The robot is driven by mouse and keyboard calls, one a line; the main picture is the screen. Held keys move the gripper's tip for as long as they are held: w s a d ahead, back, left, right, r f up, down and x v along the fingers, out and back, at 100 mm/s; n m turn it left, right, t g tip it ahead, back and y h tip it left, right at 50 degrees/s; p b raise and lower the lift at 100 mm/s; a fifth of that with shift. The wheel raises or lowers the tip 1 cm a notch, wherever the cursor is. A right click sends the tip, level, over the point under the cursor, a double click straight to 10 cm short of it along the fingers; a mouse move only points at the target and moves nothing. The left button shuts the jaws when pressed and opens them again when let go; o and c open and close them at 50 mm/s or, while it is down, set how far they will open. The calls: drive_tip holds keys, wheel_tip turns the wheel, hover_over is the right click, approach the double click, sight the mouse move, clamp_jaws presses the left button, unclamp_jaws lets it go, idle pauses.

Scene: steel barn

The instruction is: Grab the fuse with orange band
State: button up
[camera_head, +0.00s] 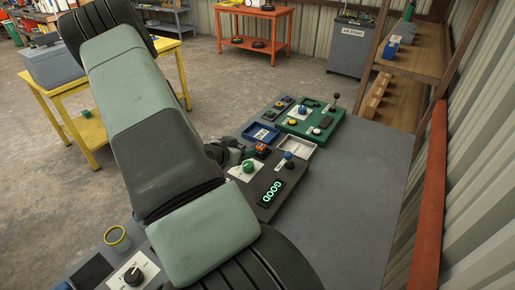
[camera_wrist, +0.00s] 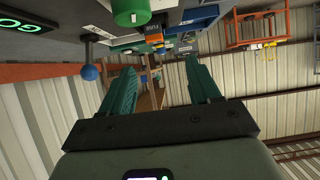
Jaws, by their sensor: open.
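In the wrist view, an orange block with FUSE lettering (camera_wrist: 154,32) sits at the panel edge, top middle. In the head view, a small orange-red piece (camera_head: 262,148) stands between the grey panel and the blue tray and looks like the same spot. I cannot make out a separate fuse with an orange band. My gripper (camera_wrist: 158,64) has its two green fingers wide apart with nothing between them. The orange block is beyond the fingertips, a little left of the middle between them. In the head view my gripper (camera_head: 226,150) is partly hidden by my arm.
A white tray (camera_head: 297,147), a blue tray (camera_head: 261,133) and a green control box (camera_head: 311,124) stand nearby. The bench's right side (camera_head: 360,190) is clear.

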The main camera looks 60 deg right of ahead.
sight(260, 147)
drive_tip(key=x, duration=0.7)
drive_tip(key=s+x, duration=0.1)
drive_tip(key=x, duration=0.3)
drive_tip(key=shift+f, duration=0.15)
drive_tip(key=shift+c, duration=0.3)
